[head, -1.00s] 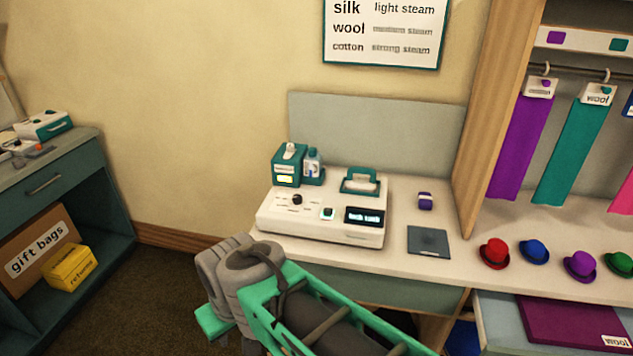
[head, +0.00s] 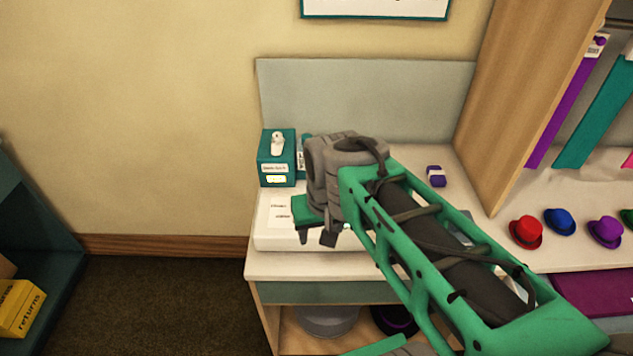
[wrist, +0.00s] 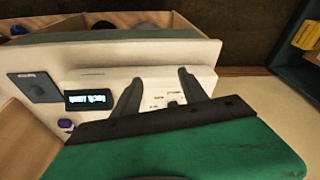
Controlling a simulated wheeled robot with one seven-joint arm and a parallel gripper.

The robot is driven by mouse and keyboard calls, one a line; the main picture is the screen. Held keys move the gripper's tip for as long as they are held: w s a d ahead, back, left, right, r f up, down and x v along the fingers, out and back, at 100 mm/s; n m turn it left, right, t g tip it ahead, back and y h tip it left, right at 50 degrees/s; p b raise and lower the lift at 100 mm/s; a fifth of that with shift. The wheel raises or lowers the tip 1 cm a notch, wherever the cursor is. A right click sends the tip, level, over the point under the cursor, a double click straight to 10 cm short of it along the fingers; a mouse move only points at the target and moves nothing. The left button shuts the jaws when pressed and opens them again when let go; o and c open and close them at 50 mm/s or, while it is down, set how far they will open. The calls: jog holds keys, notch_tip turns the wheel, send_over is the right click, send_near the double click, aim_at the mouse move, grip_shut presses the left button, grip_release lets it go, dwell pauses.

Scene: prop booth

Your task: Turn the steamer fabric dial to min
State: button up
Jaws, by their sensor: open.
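The white steamer unit (head: 272,228) sits on the counter, partly hidden behind my arm in the head view. In the wrist view it shows between and around my fingers, with its lit display (wrist: 88,98) on the left. A small dark spot among printed labels, seemingly the fabric dial (wrist: 172,103), lies between my fingers in that view; its setting is too small to read. The dial is hidden in the head view. My gripper (head: 316,237) is over the steamer's front, its fingers (wrist: 160,76) spread apart with nothing held. I cannot tell whether they touch the unit.
A teal box (head: 278,160) stands behind the steamer. A small purple object (head: 436,176) lies to its right on the counter. Several hats, including a red one (head: 526,231), stand further right past a wooden partition (head: 490,110). A dark flat pad (wrist: 35,87) lies beside the steamer.

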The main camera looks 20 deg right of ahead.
jog(key=w+m+g+p, duration=0.1)
jog(key=w, duration=0.4)
jog(key=w+m+p, duration=0.1)
jog(key=w+m, duration=0.1)
jog(key=w, duration=0.4)
jog(key=w+m+g, duration=0.1)
jog(key=w+m, duration=0.1)
jog(key=w, duration=0.3)
jog(key=shift+w+d+r+g+p, duration=0.2)
jog(key=shift+d+r+g+p, duration=0.1)
jog(key=shift+r+p, duration=0.1)
jog(key=shift+w+f+m, duration=0.3)
jog(key=shift+f+m, duration=0.05)
jog(key=shift+m, duration=0.05)
notch_tip(320, 180, down, 7)
jog(key=shift+a+f+p, duration=0.15)
jog(key=shift+f+p, duration=0.05)
jog(key=shift+p, duration=0.25)
grip_shut()
